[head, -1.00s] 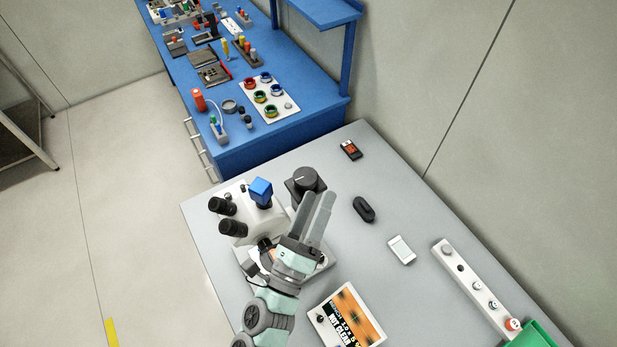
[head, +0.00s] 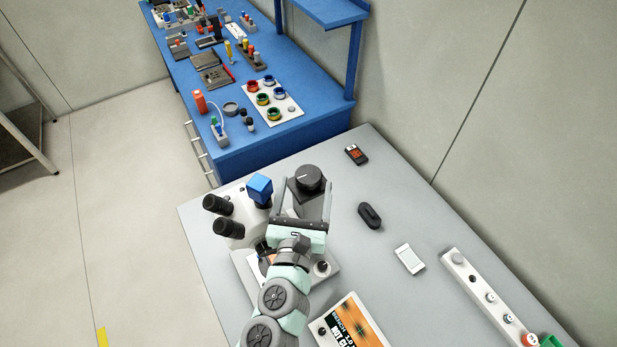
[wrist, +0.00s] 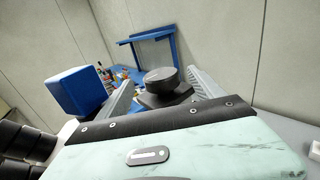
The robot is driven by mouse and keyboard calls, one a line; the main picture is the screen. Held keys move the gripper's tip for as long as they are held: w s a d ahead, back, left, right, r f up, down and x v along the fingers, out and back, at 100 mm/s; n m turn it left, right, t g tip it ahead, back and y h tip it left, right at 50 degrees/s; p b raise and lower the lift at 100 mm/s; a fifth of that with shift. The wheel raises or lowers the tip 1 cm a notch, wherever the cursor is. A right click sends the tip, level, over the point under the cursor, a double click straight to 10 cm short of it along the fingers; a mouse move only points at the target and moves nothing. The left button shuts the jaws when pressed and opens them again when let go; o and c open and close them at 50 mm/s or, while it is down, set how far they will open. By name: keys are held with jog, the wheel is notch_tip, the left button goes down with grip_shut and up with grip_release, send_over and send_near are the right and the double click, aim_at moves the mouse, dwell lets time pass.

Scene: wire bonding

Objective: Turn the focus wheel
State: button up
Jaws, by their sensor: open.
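The focus wheel (head: 308,177) appears to be the dark round knob with a pale line on top. It sits on a dark block beside the white microscope-like instrument (head: 232,236). In the wrist view the wheel (wrist: 160,78) shows ahead, between the two fingers. My gripper (head: 304,184) is open, with one grey finger to the left of the wheel and one to the right in the head view. Its palm is on the near side of the wheel. I see no clear contact, and the exact gap and height are hard to tell.
A blue cube-shaped part (head: 259,189) stands close to my left finger, with black eyepieces (head: 218,204) beside it. A dark oval object (head: 370,215) and a white device (head: 409,259) lie to the right. A printed panel (head: 352,325) is at the front. A blue bench (head: 262,140) stands behind.

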aim_at(309, 173)
jog(key=w, duration=0.3)
jog(key=shift+w+d+r, duration=0.1)
jog(key=shift+d+r, duration=0.05)
jog(key=shift+d, duration=0.1)
jog(key=shift+w+d, duration=0.1)
jog(key=shift+w, duration=0.7)
jog(key=shift+c, duration=0.3)
jog(key=c, duration=1.3)
jog(key=shift+d+f+y+b, duration=0.1)
jog(key=shift+f+y+b, duration=0.1)
jog(key=shift+y+b, duration=0.2)
